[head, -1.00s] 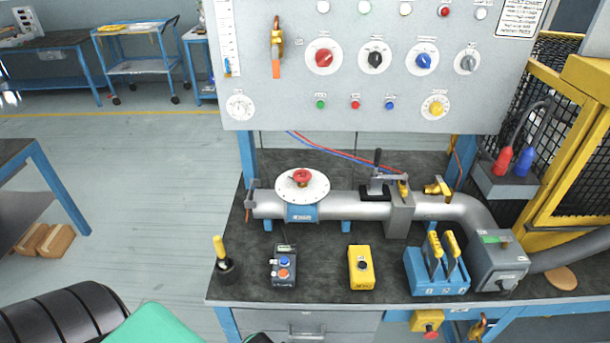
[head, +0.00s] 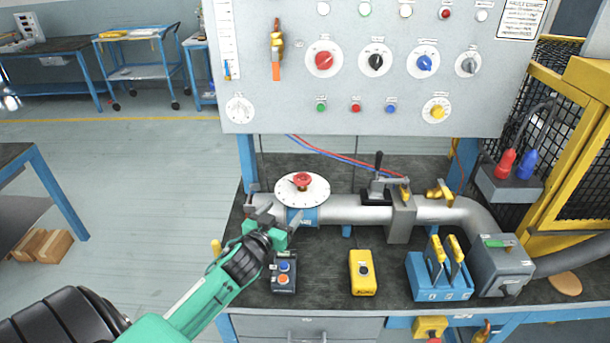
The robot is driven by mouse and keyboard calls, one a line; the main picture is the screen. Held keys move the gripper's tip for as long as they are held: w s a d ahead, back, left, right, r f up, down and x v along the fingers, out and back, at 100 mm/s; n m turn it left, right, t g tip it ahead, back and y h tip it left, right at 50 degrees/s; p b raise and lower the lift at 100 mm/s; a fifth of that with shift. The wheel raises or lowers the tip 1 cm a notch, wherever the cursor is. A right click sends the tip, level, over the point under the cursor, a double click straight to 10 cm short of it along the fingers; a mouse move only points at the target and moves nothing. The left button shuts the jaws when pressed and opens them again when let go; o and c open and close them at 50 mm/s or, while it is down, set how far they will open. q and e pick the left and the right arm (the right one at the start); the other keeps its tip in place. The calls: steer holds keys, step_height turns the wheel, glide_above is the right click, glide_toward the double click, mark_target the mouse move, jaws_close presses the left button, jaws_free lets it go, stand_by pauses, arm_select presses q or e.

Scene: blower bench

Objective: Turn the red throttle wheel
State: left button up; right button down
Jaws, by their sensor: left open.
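The red throttle wheel (head: 302,180) sits upright at the centre of a round white dial plate (head: 316,195) on top of the grey pipe (head: 345,210). My left gripper (head: 267,219) is open and empty. In the picture it is just below and left of the dial plate, in front of the pipe's left end, with its fingers toward the plate. It appears apart from the wheel. My green left arm covers part of the bench's front left corner. My right gripper is not in view.
A control box (head: 284,273), a yellow box (head: 362,272) and a blue lever block (head: 440,277) stand along the bench front. A yellow-handled tool (head: 216,246) is partly behind my arm. A grey control panel (head: 370,95) stands above the pipe.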

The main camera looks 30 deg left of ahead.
mark_target(305, 174)
arm_select(q)
steer(key=shift+t, duration=0.5)
steer(key=w+p, duration=0.1)
steer(key=w, duration=0.4)
steer(key=w+a+r+p, duration=0.1)
steer(key=w, duration=0.4)
steer(key=w+a+r, duration=0.1)
steer(key=w, duration=0.4)
steer(key=shift+a+p, duration=0.25)
steer(key=shift+p, duration=0.15)
steer(key=c, duration=1)
